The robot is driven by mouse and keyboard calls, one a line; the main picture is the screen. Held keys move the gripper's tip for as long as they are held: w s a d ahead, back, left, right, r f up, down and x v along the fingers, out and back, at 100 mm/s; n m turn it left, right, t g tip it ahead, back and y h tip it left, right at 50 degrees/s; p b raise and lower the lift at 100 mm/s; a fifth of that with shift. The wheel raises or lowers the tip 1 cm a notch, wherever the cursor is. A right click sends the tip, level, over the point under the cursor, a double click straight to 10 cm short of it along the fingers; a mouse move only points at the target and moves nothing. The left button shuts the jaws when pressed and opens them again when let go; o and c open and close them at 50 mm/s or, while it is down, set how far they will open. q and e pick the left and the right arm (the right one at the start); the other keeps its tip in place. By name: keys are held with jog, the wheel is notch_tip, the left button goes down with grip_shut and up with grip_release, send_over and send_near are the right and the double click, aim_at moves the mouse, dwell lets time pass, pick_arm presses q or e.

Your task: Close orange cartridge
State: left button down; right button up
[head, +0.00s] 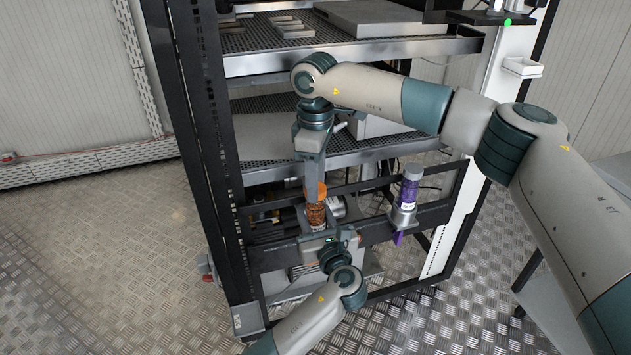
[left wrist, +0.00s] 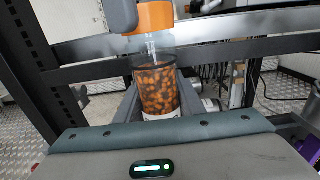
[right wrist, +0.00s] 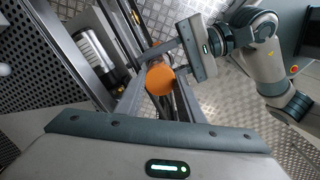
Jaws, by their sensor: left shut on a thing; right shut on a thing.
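The orange cartridge is a clear cylinder filled with orange-brown pieces; its body (head: 316,214) stands upright at the rack's front rail. It also shows in the left wrist view (left wrist: 157,92), with a white label low down. My left gripper (head: 319,232) is shut on the body from below and in front. My right gripper (head: 313,182) comes down from above and is shut on the lid, which appears round between its fingers in the right wrist view (right wrist: 160,80).
A purple cartridge (head: 408,192) stands in a holder on the rail to the right. The rack's black post (head: 205,150) is on the left and perforated shelves (head: 350,50) lie above. The patterned metal floor (head: 110,260) at the left is clear.

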jog(key=o, duration=1.1)
jog(key=shift+r, duration=0.1)
jog(key=shift+r, duration=2.15)
